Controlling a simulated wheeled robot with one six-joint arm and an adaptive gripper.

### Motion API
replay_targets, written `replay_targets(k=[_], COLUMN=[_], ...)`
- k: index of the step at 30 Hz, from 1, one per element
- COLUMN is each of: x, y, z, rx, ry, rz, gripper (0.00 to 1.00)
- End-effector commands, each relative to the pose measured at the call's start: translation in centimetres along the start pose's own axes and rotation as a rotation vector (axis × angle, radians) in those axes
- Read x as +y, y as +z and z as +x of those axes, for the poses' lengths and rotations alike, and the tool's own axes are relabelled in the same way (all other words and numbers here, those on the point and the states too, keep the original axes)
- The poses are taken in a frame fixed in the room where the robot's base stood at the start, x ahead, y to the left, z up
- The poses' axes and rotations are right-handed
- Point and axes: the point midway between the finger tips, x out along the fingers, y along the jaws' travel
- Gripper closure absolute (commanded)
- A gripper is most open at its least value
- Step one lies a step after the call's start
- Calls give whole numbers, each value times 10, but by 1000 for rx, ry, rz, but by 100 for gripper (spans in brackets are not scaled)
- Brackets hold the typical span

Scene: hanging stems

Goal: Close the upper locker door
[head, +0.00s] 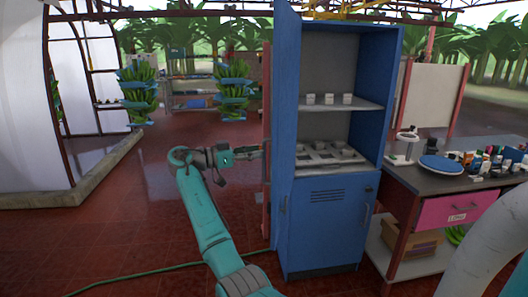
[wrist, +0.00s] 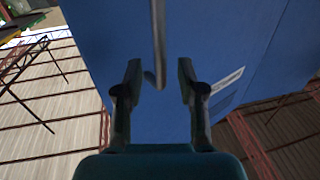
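The blue locker (head: 330,225) stands right of center in the head view. Its upper door (head: 284,90) is swung open at the left, seen nearly edge-on, and the upper compartment shows. The closed lower door (head: 325,228) has vents and a handle (head: 366,213). My gripper (head: 262,150) is at the left of the open door, close to its outer face. In the wrist view, my gripper (wrist: 158,78) is open, facing a blue panel (wrist: 215,35). A grey bar handle (wrist: 158,40) reaches down between the fingertips; whether they touch it I cannot tell.
Inside are a shelf (head: 335,105) with small white items and a lower tray of items. A workbench (head: 430,180) with bottles, a blue plate and a pink drawer stands close at the right. A green hose (head: 180,274) lies on the floor.

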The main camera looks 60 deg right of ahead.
Motion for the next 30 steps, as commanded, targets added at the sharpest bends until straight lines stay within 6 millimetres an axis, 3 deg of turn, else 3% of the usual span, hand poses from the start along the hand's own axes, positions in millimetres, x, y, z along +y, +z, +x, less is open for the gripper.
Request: replay_targets(k=[7,19,24,30], x=[0,0,0,0], y=[1,1,1,1], z=[29,35,35,35], rx=[-1,-1,-1,0], ry=[0,-1,-1,-1], rz=[-2,-2,-2,-2], gripper=[61,61,100,100])
